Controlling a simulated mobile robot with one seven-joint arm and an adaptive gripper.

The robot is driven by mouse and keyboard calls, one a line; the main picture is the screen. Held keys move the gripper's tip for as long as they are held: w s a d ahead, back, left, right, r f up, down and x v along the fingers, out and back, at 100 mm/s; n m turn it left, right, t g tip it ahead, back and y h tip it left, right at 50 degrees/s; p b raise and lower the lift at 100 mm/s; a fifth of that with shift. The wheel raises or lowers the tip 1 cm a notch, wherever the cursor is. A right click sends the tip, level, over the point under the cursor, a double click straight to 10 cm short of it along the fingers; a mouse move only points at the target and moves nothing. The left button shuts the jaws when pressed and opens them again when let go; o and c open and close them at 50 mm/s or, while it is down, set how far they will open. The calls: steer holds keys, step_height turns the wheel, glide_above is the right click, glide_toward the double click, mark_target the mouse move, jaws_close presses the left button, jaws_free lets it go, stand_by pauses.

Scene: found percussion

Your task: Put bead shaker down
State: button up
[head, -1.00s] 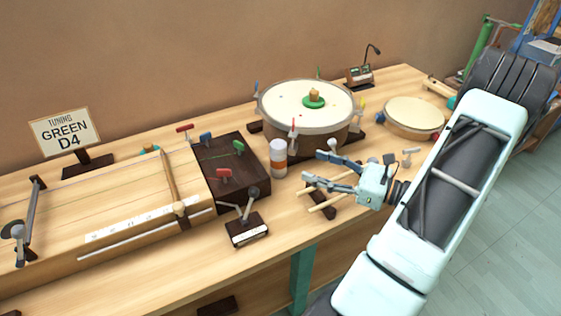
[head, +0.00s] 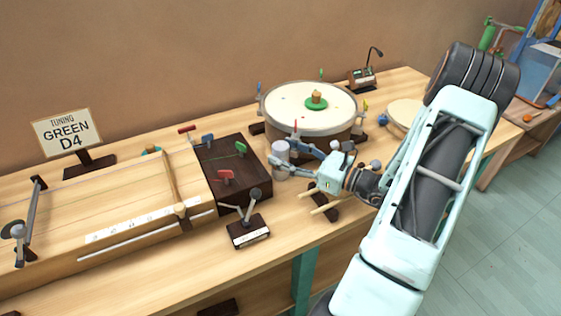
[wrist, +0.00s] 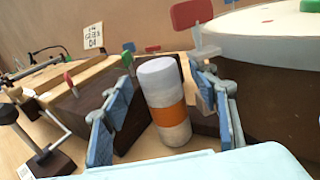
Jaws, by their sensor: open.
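The bead shaker (head: 281,160) is a grey-white cylinder with an orange band, seen clearly in the wrist view (wrist: 172,135). It stands upright on the workbench between the dark block and the large drum. My gripper (head: 288,160) is open, with its two blue-padded fingers on either side of the shaker; the fingers also show in the wrist view (wrist: 162,105). A gap shows between the left finger and the shaker. The right finger is close to the shaker's upper side, and I cannot tell whether they touch.
The large drum (head: 290,108) with coloured tuning keys stands right behind the gripper. The dark block (head: 225,185) with coloured levers is left of the shaker. Wooden sticks (head: 322,212) lie on a rest below my gripper. Bare bench (head: 290,235) shows at the front.

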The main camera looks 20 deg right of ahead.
steer(key=c, duration=1.4)
steer(key=shift+c, duration=0.2)
